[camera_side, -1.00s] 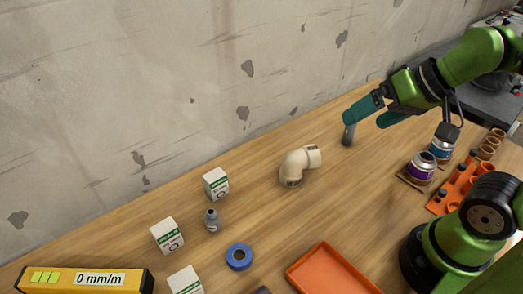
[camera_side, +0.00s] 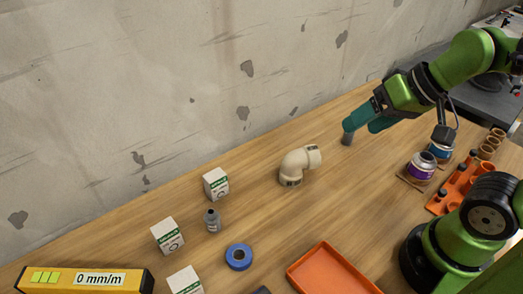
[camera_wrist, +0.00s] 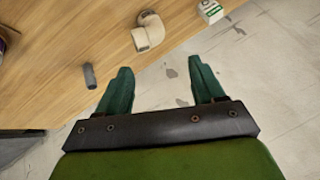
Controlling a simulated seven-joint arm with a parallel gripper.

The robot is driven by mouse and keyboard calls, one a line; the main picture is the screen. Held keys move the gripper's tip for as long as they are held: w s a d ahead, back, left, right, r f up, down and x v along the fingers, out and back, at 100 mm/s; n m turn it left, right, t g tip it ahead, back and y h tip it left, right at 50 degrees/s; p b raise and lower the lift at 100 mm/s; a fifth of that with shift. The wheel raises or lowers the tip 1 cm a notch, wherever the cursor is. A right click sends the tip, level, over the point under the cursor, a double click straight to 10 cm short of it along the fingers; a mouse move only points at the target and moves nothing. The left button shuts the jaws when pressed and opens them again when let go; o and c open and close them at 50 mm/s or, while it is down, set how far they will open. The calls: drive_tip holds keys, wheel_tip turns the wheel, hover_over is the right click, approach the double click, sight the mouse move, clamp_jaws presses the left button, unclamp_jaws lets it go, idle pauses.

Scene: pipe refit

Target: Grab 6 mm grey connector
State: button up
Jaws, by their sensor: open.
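A small grey cylindrical connector (camera_side: 347,139) is on the wooden table near the wall, partly hidden by a finger in the side view. In the wrist view the grey connector (camera_wrist: 90,77) shows whole, just left of the left fingertip, not between the fingers. No size marking is readable. My gripper (camera_side: 361,127) is open and empty, with teal fingers close to the connector in the side view. In the wrist view the gripper's fingers (camera_wrist: 159,67) are wide apart with bare table and wall between them. Whether a finger touches the connector cannot be told.
A cream pipe elbow (camera_side: 299,165) lies left of the gripper. Further left are white boxes (camera_side: 216,184), a small grey bottle-like part (camera_side: 212,221) and a blue ring (camera_side: 239,257). An orange tray (camera_side: 292,272) is in front. Cans (camera_side: 421,166) and an orange rack (camera_side: 463,183) stand right. The wall is close behind.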

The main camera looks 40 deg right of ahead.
drive_tip(key=w+a+f+n+g, duration=0.2)
drive_tip(key=w+a+n+g, duration=0.2)
drive_tip(key=w+a, duration=0.65)
drive_tip(key=n+g+h, duration=0.2)
hover_over(210, 211)
wheel_tip(210, 211, down, 4)
drive_tip(key=shift+g, duration=0.3)
drive_tip(key=f, duration=1)
drive_tip(key=shift+s+d+f, duration=0.15)
drive_tip(key=shift+s+f, duration=0.05)
drive_tip(key=shift+f, duration=0.15)
drive_tip(key=shift+w+a+f, duration=0.1)
drive_tip(key=shift+f, duration=1.55)
drive_tip(key=shift+w+a+f, duration=0.1)
drive_tip(key=shift+f, duration=1.5)
drive_tip(key=c, duration=1.1)
